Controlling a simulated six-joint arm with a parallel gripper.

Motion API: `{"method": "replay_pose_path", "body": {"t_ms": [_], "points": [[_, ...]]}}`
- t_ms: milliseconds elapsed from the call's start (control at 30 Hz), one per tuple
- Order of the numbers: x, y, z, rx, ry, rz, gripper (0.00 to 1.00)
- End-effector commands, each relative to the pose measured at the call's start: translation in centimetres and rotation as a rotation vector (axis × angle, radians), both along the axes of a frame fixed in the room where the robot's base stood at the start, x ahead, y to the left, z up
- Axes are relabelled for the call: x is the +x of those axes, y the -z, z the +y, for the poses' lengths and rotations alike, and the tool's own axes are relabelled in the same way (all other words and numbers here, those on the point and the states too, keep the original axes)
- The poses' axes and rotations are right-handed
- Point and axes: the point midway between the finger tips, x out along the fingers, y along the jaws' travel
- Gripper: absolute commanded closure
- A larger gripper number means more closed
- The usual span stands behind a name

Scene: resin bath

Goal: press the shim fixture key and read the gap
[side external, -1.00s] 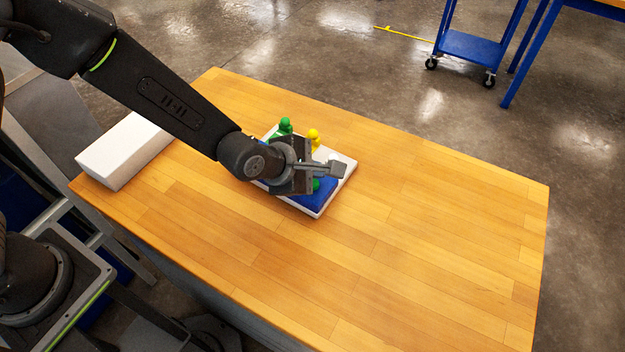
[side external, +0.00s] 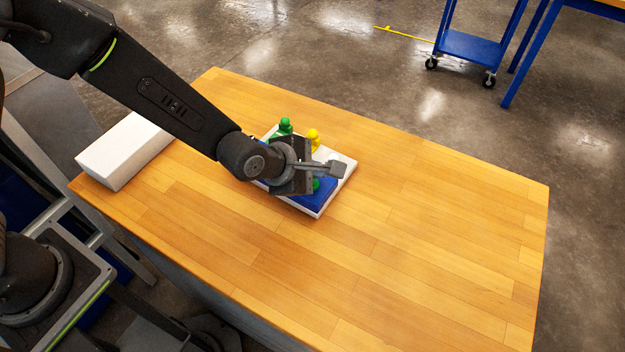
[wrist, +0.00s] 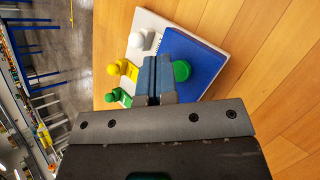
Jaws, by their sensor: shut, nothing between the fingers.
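A white board (side external: 347,166) with a blue panel (side external: 313,203) lies on the wooden table beneath my gripper (side external: 291,181). A green knob-shaped piece (side external: 285,127) and a yellow one (side external: 313,136) stand at its far side. In the wrist view, the blue panel (wrist: 203,67) carries a round green piece (wrist: 182,70) right beside my gripper's fingers (wrist: 155,78). The fingers are shut and empty, over the panel's edge; I cannot tell whether they touch it. A white knob-shaped piece (wrist: 138,40) stands on the board in the wrist view. No gap reading is legible.
A white block (side external: 128,150) sits at the table's left corner. The wooden table (side external: 430,220) is bare to the right and front of the board. A blue cart (side external: 470,45) stands on the floor beyond the table.

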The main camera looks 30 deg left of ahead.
Motion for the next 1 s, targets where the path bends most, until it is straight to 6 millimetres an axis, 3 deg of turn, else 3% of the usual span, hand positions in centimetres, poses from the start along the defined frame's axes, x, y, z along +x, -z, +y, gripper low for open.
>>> {"method": "replay_pose_path", "body": {"t_ms": [1000], "points": [[0.0, 0.87, 0.0, 0.0, 0.0, 0.0, 1.0]]}}
